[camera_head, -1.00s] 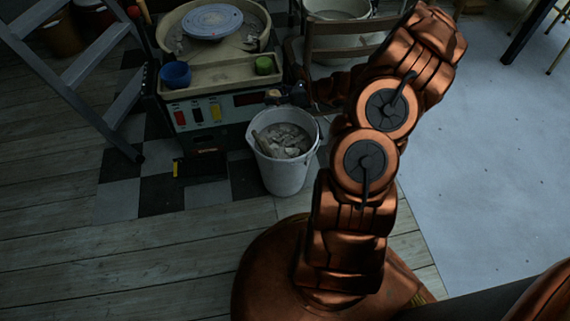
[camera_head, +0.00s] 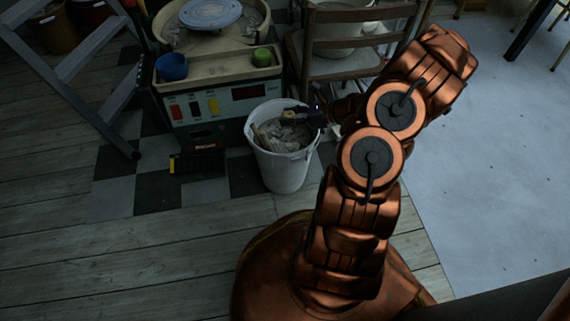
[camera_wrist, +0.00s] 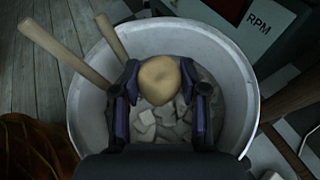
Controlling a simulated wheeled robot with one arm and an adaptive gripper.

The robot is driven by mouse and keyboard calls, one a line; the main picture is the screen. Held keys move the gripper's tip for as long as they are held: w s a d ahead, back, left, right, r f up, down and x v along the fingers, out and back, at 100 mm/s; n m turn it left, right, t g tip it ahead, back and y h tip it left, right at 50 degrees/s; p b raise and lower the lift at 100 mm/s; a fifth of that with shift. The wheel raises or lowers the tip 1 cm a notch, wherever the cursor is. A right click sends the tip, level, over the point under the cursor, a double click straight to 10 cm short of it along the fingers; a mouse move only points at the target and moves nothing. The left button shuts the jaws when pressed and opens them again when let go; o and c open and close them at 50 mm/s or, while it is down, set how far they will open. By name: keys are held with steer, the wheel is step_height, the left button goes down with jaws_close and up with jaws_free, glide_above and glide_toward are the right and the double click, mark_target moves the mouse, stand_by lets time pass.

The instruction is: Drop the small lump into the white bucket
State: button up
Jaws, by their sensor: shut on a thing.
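The small lump (camera_wrist: 160,78) is tan and rounded. In the wrist view it sits between the fingertips of my gripper (camera_wrist: 160,85), which is shut on it. The white bucket (camera_head: 283,172) stands on the floor in front of the pottery wheel. In the wrist view the bucket's rim (camera_wrist: 240,75) surrounds the lump and fingers, with pale broken chunks (camera_wrist: 165,122) lower down inside. In the head view my gripper (camera_head: 292,118) is over the bucket's opening, and the lump is small and hard to make out there.
Two wooden handles (camera_wrist: 65,48) stick out over the bucket's left rim. The pottery wheel unit (camera_head: 220,105) stands behind, with a blue bowl (camera_head: 172,67) and a green pot (camera_head: 263,56) on its tray. A wooden chair (camera_head: 350,45) is behind right. Floor to the left is mostly open.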

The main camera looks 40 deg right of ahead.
steer(key=shift+f+b, duration=0.45)
steer(key=shift+f, duration=0.35)
steer(key=o, duration=1.3)
steer(key=shift+c, duration=0.2)
steer(key=v, duration=1.2)
steer(key=shift+r, duration=0.1)
